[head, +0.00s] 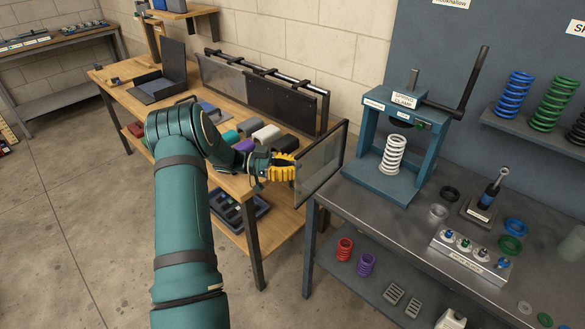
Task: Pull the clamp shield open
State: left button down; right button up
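The clamp shield appears to be the clear panel in a dark frame (322,166), standing upright at the left end of the grey bench, left of the teal clamp press (393,150). My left gripper (284,168), with yellow fingers, is at the panel's left edge. The fingers overlap or nearly touch the frame there; whether they grip it I cannot tell. The press holds a white coil spring (393,155) upright on its base and has a dark lever arm at its right. My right gripper is out of view.
The grey bench (365,205) carries a tool stand, rings and a small block of parts (470,255). Floor at lower left is clear.

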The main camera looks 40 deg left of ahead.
pick_arm(q)
jog(key=shift+s+f, duration=0.1)
jog(key=c, duration=1)
grip_release()
jog(key=shift+s+a, duration=0.15)
jog(key=v, duration=1.1)
jog(key=shift+s+a, duration=0.1)
jog(key=shift+a, duration=0.3)
